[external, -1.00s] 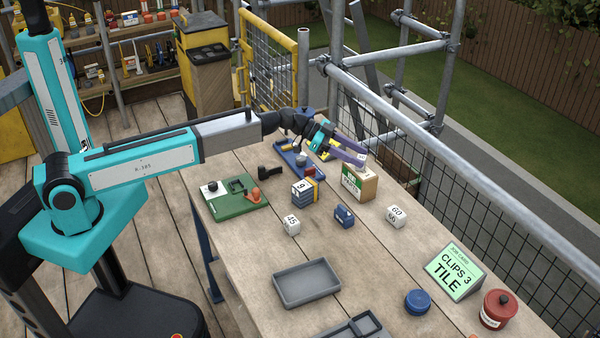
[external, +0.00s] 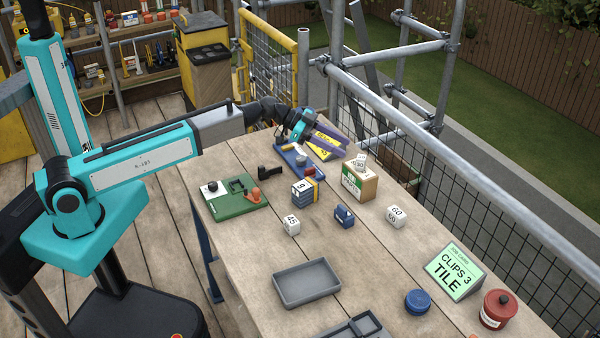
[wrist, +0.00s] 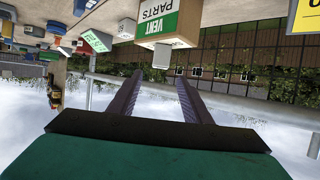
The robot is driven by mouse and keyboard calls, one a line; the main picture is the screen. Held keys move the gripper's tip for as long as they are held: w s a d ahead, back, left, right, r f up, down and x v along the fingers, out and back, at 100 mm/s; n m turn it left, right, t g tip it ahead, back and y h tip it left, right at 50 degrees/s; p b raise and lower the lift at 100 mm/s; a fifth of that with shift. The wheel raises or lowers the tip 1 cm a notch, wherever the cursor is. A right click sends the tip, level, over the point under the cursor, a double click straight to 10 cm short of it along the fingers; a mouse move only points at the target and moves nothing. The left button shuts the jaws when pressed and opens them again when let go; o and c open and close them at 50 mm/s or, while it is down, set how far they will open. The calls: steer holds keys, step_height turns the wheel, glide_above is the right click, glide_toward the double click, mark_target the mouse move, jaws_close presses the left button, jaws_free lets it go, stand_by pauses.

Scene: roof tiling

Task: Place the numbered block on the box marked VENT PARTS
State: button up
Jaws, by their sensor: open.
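The box marked VENT PARTS (external: 357,184) stands on the table, tan with a green and white label. A small white numbered block (external: 361,161) rests on its top, looking slightly turned; its number is hard to read. My gripper (external: 338,146) is open and empty, up and to the left of the block and apart from it. In the wrist view, which is upside down, the box (wrist: 172,22) hangs at the top with the block (wrist: 162,56) against its top face. My fingers (wrist: 160,76) point toward it with a gap between them.
White blocks marked 45 (external: 291,225) and 60 (external: 396,216) lie on the table, with a blue block (external: 344,216) and a strapped blue-and-white block (external: 304,192). A grey tray (external: 306,284) and a CLIPS 3 TILE sign (external: 455,270) are nearer. Scaffold rails (external: 420,125) run behind the box.

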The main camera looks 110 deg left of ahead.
steer(key=b+v, duration=0.1)
steer(key=v, duration=0.4)
steer(key=shift+s+r, duration=0.1)
steer(key=shift+s, duration=0.15)
stand_by(0.7)
